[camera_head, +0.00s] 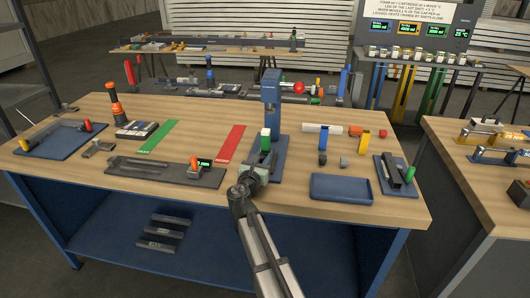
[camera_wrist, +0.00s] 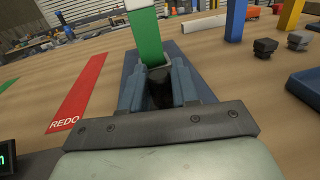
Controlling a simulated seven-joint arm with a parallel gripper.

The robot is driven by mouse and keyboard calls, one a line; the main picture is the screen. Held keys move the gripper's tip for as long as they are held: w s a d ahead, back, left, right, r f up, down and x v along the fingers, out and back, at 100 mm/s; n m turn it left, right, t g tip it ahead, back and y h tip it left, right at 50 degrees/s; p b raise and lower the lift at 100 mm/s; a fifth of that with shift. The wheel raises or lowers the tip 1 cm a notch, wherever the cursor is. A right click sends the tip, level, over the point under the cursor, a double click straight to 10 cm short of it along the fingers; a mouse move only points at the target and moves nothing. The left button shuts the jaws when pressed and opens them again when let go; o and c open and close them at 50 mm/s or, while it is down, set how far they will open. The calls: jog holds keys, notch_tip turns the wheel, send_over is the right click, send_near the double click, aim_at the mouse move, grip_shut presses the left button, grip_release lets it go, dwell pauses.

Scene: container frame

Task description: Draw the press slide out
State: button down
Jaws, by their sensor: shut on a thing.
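The blue press (camera_head: 271,100) stands upright near the middle of the bench on a blue base (camera_head: 277,158). A green block with a pale top (camera_head: 265,139) stands upright at the press; it also shows in the wrist view (camera_wrist: 149,45). My gripper (camera_head: 258,166) is low at the front of the press. In the wrist view my gripper (camera_wrist: 158,80) has its fingers either side of a dark piece (camera_wrist: 158,92), just in front of the green block, and is shut on it. This piece appears to be the press slide's front; its lower part and the slide's track are hidden.
A blue tray (camera_head: 342,187) lies right of the press. A red REDO strip (camera_head: 230,145) and a green strip (camera_head: 159,137) lie to the left. A dark fixture (camera_head: 165,171) sits at the front left. Bare wood surrounds the press base.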

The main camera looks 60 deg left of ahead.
jog(key=shift+s+d+f, duration=0.1)
jog(key=shift+s+d, duration=0.35)
jog(key=c, duration=1.1)
grip_release()
jog(key=shift+s, duration=0.1)
jog(key=shift+c, duration=0.2)
jog(key=shift+o, duration=0.9)
jog(key=v, duration=1.3)
jog(key=shift+s+d, duration=0.25)
